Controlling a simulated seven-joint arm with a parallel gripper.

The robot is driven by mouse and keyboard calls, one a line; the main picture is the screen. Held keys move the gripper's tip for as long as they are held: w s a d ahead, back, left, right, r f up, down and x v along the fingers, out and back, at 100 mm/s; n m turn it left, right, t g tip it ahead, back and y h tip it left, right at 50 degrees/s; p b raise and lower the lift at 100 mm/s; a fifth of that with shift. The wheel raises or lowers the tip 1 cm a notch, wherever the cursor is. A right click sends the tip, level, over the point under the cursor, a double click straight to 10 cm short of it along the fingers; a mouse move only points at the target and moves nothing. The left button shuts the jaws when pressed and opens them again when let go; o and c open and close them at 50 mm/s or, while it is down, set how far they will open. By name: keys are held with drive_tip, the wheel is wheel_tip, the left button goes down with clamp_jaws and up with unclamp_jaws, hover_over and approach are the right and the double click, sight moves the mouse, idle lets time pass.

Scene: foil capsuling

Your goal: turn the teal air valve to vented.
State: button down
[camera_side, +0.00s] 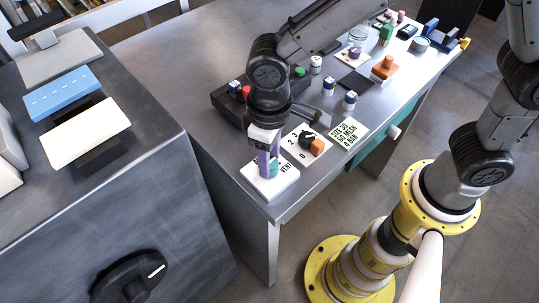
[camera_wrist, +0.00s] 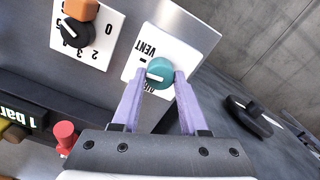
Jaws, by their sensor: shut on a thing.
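The teal air valve (camera_wrist: 160,73) is a round knob with a white pointer line, on a white plate (camera_wrist: 193,28) with a VENT label. In the wrist view the white line points left and slightly down, toward a mark beside the knob. A second label at the plate's lower edge is partly hidden by the knob and fingers. My gripper (camera_wrist: 158,82) has its two purple fingers shut on the knob, one on each side. In the side view my gripper (camera_side: 268,165) reaches down onto the plate at the table's near corner, and the teal knob (camera_side: 273,167) shows beside the fingers.
A white dial plate (camera_side: 290,145) with a black knob and an orange block (camera_side: 317,147) stands beside the valve plate. A green text card (camera_side: 349,133) lies to the right. A red knob (camera_wrist: 64,132) and a black display (camera_wrist: 22,108) are close to the gripper.

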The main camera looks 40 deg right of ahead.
drive_tip(key=shift+m, duration=0.7)
drive_tip(key=shift+c, duration=2.2)
unclamp_jaws()
wheel_tip(320, 180, up, 14)
